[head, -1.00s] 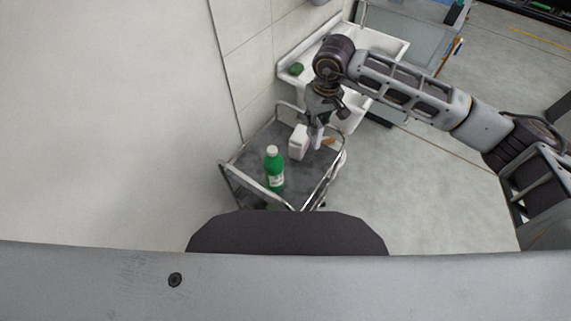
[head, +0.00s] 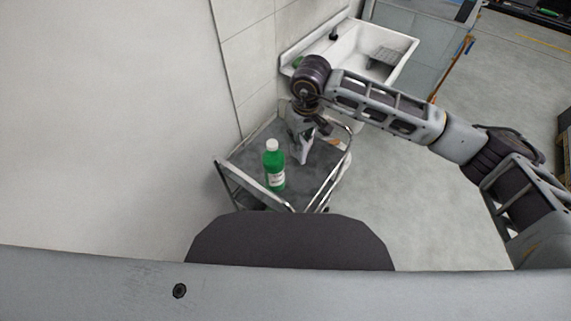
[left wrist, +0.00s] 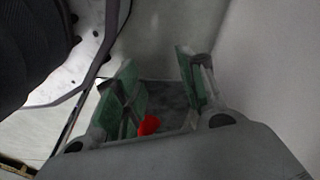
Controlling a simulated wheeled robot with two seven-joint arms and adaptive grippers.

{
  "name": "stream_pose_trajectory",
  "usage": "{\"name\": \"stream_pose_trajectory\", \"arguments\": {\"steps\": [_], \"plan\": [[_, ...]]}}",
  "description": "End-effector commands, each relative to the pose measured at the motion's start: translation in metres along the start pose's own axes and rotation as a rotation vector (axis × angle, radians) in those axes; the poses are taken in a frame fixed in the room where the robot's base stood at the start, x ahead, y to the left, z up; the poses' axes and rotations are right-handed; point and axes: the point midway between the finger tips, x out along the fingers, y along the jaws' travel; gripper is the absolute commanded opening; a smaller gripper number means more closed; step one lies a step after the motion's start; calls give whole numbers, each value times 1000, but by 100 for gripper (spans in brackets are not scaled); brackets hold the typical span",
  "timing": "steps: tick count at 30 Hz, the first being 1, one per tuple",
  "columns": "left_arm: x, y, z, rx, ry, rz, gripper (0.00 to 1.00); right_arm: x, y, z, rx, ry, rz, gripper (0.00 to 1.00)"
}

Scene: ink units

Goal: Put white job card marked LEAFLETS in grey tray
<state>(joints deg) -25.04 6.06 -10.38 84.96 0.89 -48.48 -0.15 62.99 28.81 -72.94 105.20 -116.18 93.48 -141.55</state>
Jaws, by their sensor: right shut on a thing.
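My right gripper (head: 303,138) is over the steel trolley and points down. It is shut on a thin white piece (head: 302,153) that looks like the white job card, held tilted below the fingers. Its LEAFLETS marking cannot be read at this size. My left gripper (left wrist: 160,72) shows only in the left wrist view, open, its green-padded fingers well apart. A red thing (left wrist: 149,125) shows low between those fingers. I cannot make out a separate grey tray.
The trolley has a dark grey top (head: 250,157) and raised rails. A green bottle with a white cap (head: 274,168) stands on it. A tan piece (head: 334,142) lies near its right edge. A white sink (head: 345,50) is behind, and a wall is at left.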

Motion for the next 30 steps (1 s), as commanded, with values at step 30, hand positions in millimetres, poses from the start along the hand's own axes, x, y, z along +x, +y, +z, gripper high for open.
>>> {"name": "stream_pose_trajectory", "arguments": {"steps": [30], "plan": [[-7, 3, -10, 1, 0, 4, 40, 43, -10, 4, -26, -2, -3, 0]]}}
